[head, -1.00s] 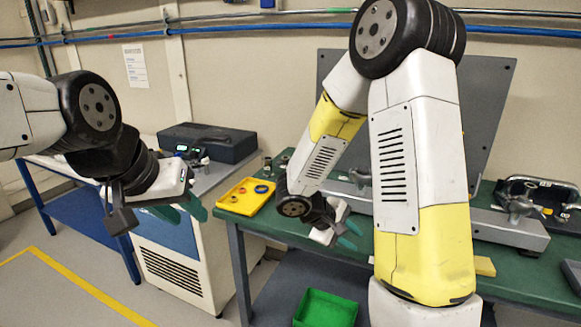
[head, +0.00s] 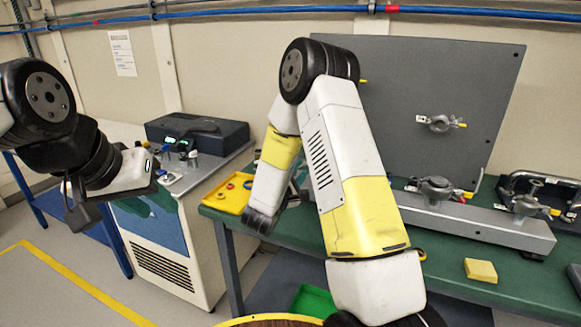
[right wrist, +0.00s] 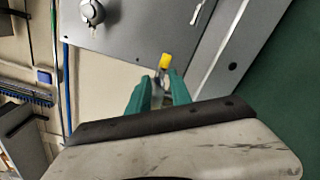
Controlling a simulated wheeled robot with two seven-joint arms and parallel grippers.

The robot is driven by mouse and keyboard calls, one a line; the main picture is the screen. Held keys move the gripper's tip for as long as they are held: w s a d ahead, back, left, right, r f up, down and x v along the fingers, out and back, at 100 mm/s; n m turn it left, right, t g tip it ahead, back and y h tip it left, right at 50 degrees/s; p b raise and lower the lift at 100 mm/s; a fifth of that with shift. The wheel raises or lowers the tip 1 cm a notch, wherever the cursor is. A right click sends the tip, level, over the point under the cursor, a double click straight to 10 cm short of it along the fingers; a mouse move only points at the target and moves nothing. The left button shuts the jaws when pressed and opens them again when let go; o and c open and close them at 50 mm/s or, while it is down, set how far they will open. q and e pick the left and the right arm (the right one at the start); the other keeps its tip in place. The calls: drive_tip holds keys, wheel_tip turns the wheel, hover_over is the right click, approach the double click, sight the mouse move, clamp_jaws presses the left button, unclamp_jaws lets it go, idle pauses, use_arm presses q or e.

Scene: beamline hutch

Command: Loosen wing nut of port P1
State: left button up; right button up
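A clamp port with a yellow-tipped wing nut (head: 440,123) is on the upright grey panel. Two similar clamps, a nearer-left one (head: 435,190) and a right one (head: 525,205), sit on the grey rail. I cannot read which is P1. My right gripper (right wrist: 160,88) shows in the right wrist view with two teal fingers apart. A yellow-tipped part (right wrist: 165,61) shows between and just beyond the fingertips; contact cannot be told. Another clamp (right wrist: 92,12) is at upper left there. My left gripper (head: 152,202) has fingers apart, empty, at the left.
The green bench carries a yellow tray (head: 228,193) and a yellow block (head: 481,270). A dark box (head: 198,133) stands on the white cabinet at left. A green bin (head: 314,302) is below the bench. A black-handled device (head: 545,190) is at right.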

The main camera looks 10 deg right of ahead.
drive_tip(key=shift+w+d, duration=0.35)
drive_tip(key=shift+w, duration=0.15)
drive_tip(key=shift+c, duration=0.3)
clamp_jaws()
idle(0.9)
